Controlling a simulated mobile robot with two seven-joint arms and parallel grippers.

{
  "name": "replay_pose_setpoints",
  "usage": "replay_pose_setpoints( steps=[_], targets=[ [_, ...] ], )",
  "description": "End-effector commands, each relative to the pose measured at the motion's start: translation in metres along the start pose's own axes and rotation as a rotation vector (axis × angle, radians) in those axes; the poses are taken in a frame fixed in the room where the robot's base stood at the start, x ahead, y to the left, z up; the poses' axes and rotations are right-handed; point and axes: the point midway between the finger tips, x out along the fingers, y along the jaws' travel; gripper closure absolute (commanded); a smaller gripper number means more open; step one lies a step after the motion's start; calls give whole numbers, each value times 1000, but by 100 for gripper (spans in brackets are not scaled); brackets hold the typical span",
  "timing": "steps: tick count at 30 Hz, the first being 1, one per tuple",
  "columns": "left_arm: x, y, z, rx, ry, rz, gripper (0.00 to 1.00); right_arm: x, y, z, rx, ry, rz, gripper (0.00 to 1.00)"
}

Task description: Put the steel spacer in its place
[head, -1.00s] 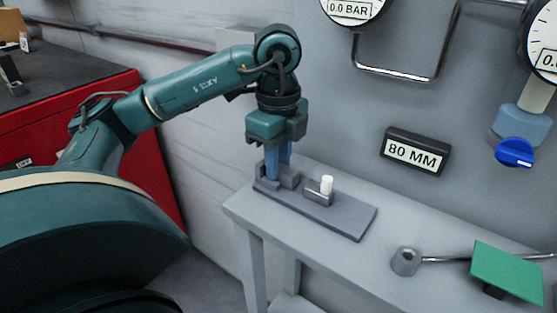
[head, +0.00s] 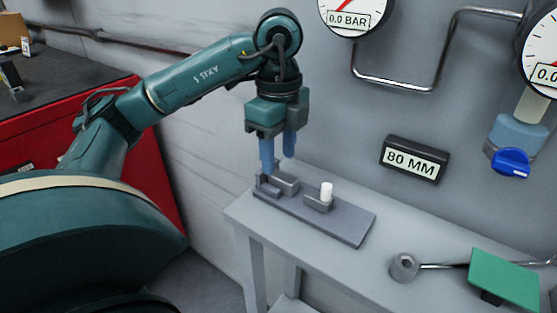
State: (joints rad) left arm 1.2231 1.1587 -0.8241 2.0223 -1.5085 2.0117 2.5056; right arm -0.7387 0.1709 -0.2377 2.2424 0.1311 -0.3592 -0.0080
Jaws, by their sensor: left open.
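My left gripper (head: 278,158), with blue fingers, points down above the left end of a grey base plate (head: 345,230) on the bench. Its fingers are apart, with nothing visible between them. Small grey blocks (head: 285,184) sit on that end of the plate, just below the fingertips and apart from them. A white cylinder (head: 326,192) stands upright at a grey holder (head: 318,204) near the plate's middle. I cannot tell for sure which grey piece is the steel spacer. My right gripper is not in view.
A grey ring-shaped piece (head: 404,267) with a metal rod lies on the bench (head: 350,275), beside a tilted green plate (head: 505,277). An "80 MM" display (head: 414,160), gauges (head: 355,14) and a blue knob (head: 511,163) are at the wall. A red cabinet (head: 150,175) stands left.

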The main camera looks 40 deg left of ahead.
Motion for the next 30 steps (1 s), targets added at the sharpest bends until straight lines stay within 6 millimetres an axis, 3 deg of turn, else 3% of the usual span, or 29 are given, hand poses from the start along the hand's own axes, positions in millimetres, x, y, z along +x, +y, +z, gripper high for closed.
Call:
replay_pose_setpoints(
  steps=[1,3,12,30],
  targets=[
    [-23,-1,1,-4,-1,-7,55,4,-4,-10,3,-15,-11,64],
    [-39,-1,1,-4,-1,-7,55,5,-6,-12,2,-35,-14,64],
    [-82,0,1,-3,0,-3,55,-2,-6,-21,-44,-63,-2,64],
    [-86,0,1,-3,-1,-1,55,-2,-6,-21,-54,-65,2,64]
  ],
)
